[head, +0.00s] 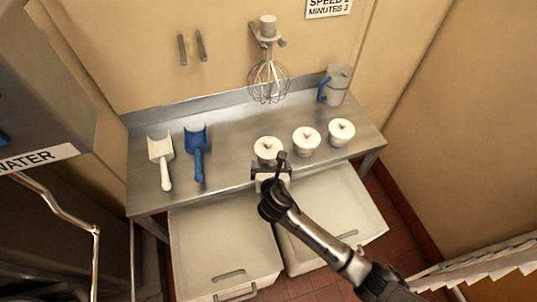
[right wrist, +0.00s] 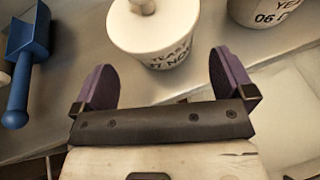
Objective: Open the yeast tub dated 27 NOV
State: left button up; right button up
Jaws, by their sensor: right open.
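Three white lidded tubs with knobs stand in a row on the steel table: the left tub (head: 266,148), the middle tub (head: 306,138) and the right tub (head: 341,131). In the right wrist view, the nearest tub (right wrist: 153,35) has a label partly reading YEAST and NOV; its day number is hard to read. A second tub (right wrist: 268,12) at the upper right shows 06 and a cut-off month. My right gripper (head: 270,168) is open and empty, just in front of the left tub. Its purple fingers (right wrist: 164,62) point toward that tub, apart from its lid knob. My left gripper is not in view.
A white scoop (head: 160,160) and a blue scoop (head: 198,150) lie left on the steel table (head: 230,130). A whisk (head: 268,80) hangs behind the tubs. A jug (head: 337,85) stands at the back right. Two pale bins (head: 225,250) sit below the front edge.

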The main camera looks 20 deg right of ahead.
aim_at(269, 162)
jog(key=shift+b+x, duration=0.7)
jog(key=shift+x, duration=1.9)
jog(key=shift+a, duration=0.1)
jog(key=shift+c, duration=0.5)
jog(key=c, duration=0.6)
jog(key=shift+c, duration=0.3)
